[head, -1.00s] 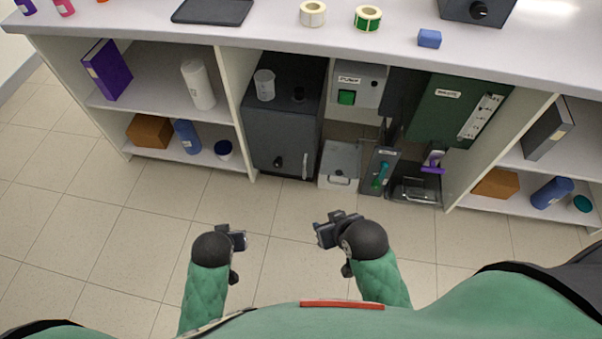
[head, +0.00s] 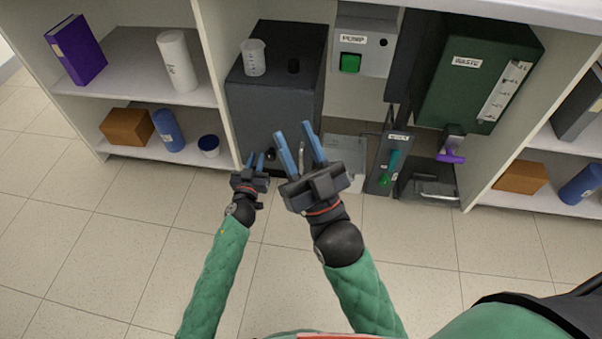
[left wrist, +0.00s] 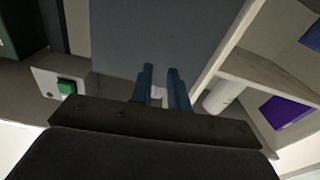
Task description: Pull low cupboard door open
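The low cupboard is a dark grey box (head: 272,95) on the bottom level under the counter. Its front door looks shut. A pale upright handle (head: 302,154) shows between the fingers of my right gripper (head: 294,130) in the head view; I cannot tell whether they touch. The right gripper is open and hides part of the door. My left gripper (head: 256,158) is open, its fingers a little apart, in front of the door's lower left. In the left wrist view the left fingers (left wrist: 161,72) point at the grey cupboard (left wrist: 150,30), with nothing visibly held.
A beaker (head: 254,58) stands on the cupboard. To the right are the pump box (head: 364,55), a green waste tank (head: 470,90) and a purple lever (head: 451,156). Left shelves hold a paper roll (head: 177,62) and a brown box (head: 127,126). The tiled floor (head: 110,240) is clear.

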